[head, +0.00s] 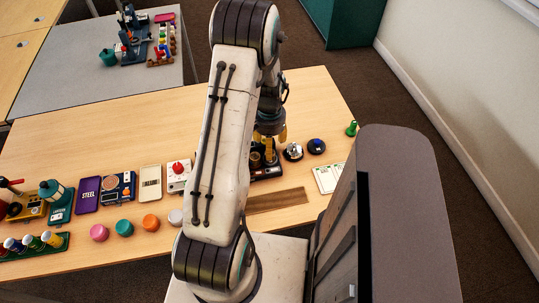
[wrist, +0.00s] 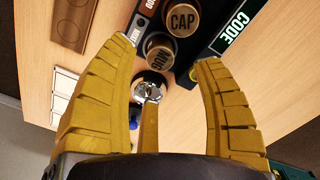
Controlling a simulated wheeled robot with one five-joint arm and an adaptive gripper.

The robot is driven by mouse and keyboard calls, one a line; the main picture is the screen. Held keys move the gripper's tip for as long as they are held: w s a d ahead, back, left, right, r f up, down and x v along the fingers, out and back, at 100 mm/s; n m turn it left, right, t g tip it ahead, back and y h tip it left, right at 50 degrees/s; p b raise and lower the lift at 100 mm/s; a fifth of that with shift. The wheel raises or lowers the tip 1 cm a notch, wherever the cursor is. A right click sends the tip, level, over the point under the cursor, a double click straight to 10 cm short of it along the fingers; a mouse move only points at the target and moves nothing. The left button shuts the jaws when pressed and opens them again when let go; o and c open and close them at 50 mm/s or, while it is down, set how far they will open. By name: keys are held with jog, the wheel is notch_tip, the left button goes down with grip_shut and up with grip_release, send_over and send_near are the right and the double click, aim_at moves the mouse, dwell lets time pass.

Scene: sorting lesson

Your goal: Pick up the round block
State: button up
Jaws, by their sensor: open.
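My gripper (head: 270,141) hangs over the far middle of the table, partly behind my arm. In the wrist view its yellow fingers (wrist: 167,52) are spread wide with nothing held. Beyond the fingertips are two brown-topped round pieces, one marked CAP (wrist: 183,20) and one that seems to read MUG (wrist: 160,51). A shiny metal round thing (wrist: 148,88) lies below, between the fingers. Plain round blocks stand along the table's front edge in the head view: pink (head: 99,233), teal (head: 124,228), orange (head: 151,222) and white (head: 176,217). I cannot tell which one is meant.
A purple STEEL box (head: 88,195), a blue panel (head: 118,187), a teal lantern (head: 54,192) and a rack of tubes (head: 30,243) fill the left. A wooden strip (head: 277,201) and a white card (head: 328,177) lie right. The table's back left is clear.

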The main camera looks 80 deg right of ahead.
jog(key=shift+d+f+p, duration=0.1)
jog(key=shift+f+p, duration=0.5)
jog(key=shift+f, duration=2.1)
jog(key=shift+o, duration=0.2)
jog(key=c, duration=1)
